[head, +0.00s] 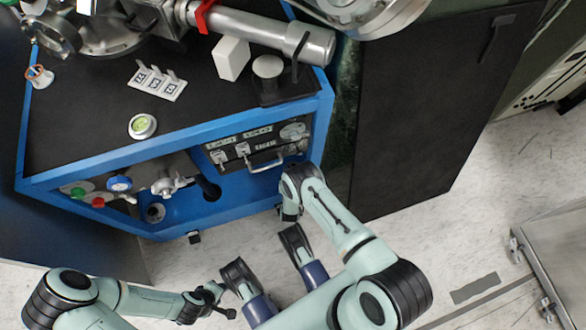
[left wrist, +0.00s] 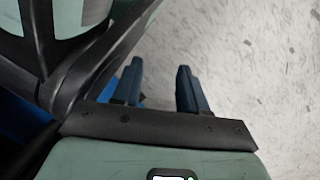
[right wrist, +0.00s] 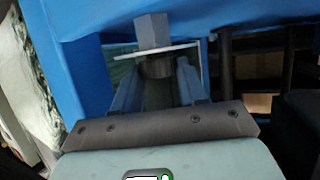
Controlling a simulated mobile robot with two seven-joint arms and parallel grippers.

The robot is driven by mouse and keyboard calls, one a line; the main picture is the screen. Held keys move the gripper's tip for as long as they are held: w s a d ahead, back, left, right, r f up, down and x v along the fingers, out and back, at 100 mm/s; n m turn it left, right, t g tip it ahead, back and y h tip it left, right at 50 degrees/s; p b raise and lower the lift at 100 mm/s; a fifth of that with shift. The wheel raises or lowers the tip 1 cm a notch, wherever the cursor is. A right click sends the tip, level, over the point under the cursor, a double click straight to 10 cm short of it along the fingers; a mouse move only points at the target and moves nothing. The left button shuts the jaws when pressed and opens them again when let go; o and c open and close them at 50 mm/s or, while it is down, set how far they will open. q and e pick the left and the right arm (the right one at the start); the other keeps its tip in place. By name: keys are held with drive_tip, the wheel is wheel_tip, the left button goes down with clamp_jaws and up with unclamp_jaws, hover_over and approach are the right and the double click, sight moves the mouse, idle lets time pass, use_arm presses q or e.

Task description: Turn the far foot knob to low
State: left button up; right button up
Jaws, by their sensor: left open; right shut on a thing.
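The blue-framed vacuum cart (head: 150,225) stands in the upper left of the head view. My right gripper (head: 290,213) is low at its right front corner. In the right wrist view, my right gripper (right wrist: 157,62) is shut around a dark round foot knob (right wrist: 157,68), under a thin pale plate and a grey hex stud (right wrist: 152,28). My fingers partly hide the knob, and its setting cannot be read. In the head view my wrist hides this foot. My left gripper (left wrist: 159,70) is open and empty above the floor.
Another black foot (head: 194,237) shows under the cart's front edge. A black cabinet (head: 425,110) stands right of the cart. A metal wheeled frame (head: 555,255) is at the lower right. Speckled floor between is free. The cart's panel has a handle (head: 266,162).

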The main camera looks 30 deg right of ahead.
use_arm(q)
drive_tip(key=shift+w+d+r+t, duration=0.15)
drive_tip(key=shift+w+r+t, duration=0.15)
drive_tip(key=shift+w+r, duration=0.4)
use_arm(e)
drive_tip(key=shift+d+n+t+y, duration=0.1)
drive_tip(key=shift+n+t+y, duration=0.3)
drive_tip(key=shift+n+y, duration=0.3)
use_arm(q)
drive_tip(key=shift+w+f, duration=0.1)
drive_tip(key=shift+f, duration=0.05)
use_arm(e)
drive_tip(key=o, duration=0.8)
